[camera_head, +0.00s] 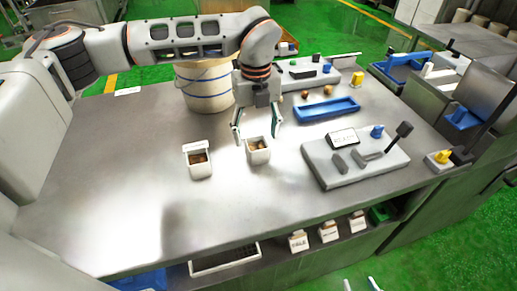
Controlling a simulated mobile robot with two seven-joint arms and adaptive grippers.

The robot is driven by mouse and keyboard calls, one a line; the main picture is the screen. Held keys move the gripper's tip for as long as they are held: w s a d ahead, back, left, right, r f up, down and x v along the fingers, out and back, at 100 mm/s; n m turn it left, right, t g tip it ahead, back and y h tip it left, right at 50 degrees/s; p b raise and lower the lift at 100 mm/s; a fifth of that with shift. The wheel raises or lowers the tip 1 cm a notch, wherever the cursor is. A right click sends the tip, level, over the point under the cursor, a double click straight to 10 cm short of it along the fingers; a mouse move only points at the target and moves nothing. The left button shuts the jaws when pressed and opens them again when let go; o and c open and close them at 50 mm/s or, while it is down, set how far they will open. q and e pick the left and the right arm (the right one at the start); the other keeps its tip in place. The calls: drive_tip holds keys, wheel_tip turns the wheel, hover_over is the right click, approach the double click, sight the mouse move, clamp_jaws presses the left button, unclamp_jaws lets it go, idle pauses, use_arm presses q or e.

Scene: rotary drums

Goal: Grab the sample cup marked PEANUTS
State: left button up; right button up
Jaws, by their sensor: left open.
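Two small white sample cups stand on the metal table. One cup (199,172) holds dark brown contents, and the other cup (259,157) holds lighter tan pieces. No PEANUTS marking can be read on either cup. My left gripper (257,137) points down, open, with its fingers spread at the rear of the tan-filled cup, one to each side. I cannot tell whether the fingers touch it. At the bottom edge, two pale fingertips of my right gripper (362,285) show, set apart; the rest is out of view.
Several labelled white containers (299,241) sit on a shelf below the table's front edge. A grey board (335,175) with a small sign and a black-handled lever lies to the right. A blue tray (327,109) and a large cream bucket (205,88) stand behind. The table's left side is clear.

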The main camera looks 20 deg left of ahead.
sight(258, 151)
use_arm(q)
wheel_tip(258, 151, down, 7)
drive_tip(key=shift+w+d+f+p, duration=0.15)
drive_tip(key=shift+p, duration=0.15)
drive_tip(key=c, duration=1.3)
